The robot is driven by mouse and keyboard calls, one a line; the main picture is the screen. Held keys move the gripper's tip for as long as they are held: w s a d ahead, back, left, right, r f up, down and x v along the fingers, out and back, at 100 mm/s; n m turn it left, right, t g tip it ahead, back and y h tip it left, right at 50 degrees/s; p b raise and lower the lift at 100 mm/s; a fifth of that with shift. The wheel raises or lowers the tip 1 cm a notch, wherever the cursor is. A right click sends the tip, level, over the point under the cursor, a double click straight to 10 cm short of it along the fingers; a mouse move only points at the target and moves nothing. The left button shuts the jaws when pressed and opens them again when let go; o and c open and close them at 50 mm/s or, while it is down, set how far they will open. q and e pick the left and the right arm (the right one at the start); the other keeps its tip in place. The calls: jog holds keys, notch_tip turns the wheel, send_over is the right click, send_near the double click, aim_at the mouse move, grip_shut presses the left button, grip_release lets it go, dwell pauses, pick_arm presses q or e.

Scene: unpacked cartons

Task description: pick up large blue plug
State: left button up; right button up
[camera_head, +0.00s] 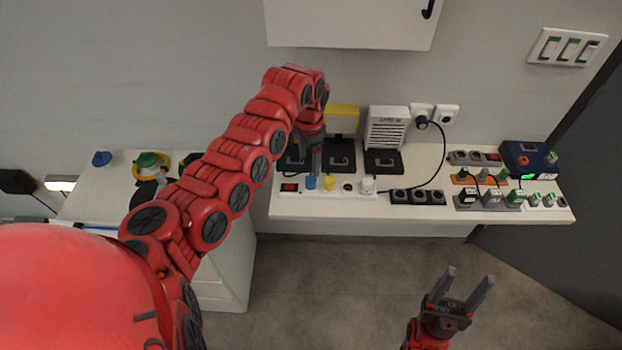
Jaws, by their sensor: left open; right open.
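A small blue plug (311,183) sits in the white power strip (290,190) near the front edge of the white shelf. A blue round object (102,158) lies on the white cabinet at the far left; I cannot tell whether it is a plug. My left gripper (316,172) points down just behind the blue plug in the strip, and its fingers partly hide a black device there. It is open, and whether it touches the plug cannot be told. My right gripper (469,274) is open and empty, in front of the shelf over the floor.
A yellow plug (329,183) and a white plug (368,185) stand in the same strip. Black sockets (418,197) and more strips with plugs (493,197) are to the right. A black cable (442,150) runs to the wall socket. A white wall cabinet (350,25) hangs above.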

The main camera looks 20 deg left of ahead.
aim_at(311, 179)
pick_arm(q)
notch_tip(311, 179, down, 3)
jog(key=shift+f+p, duration=0.15)
jog(key=shift+p, duration=0.2)
jog(key=f, duration=0.1)
jog(key=f+p, duration=0.1)
jog(key=f, duration=0.1)
jog(key=f+p, duration=0.1)
jog(key=f, duration=0.1)
jog(key=shift+d, duration=0.25)
jog(key=shift+f, duration=0.25)
jog(key=shift+c, duration=0.3)
grip_shut()
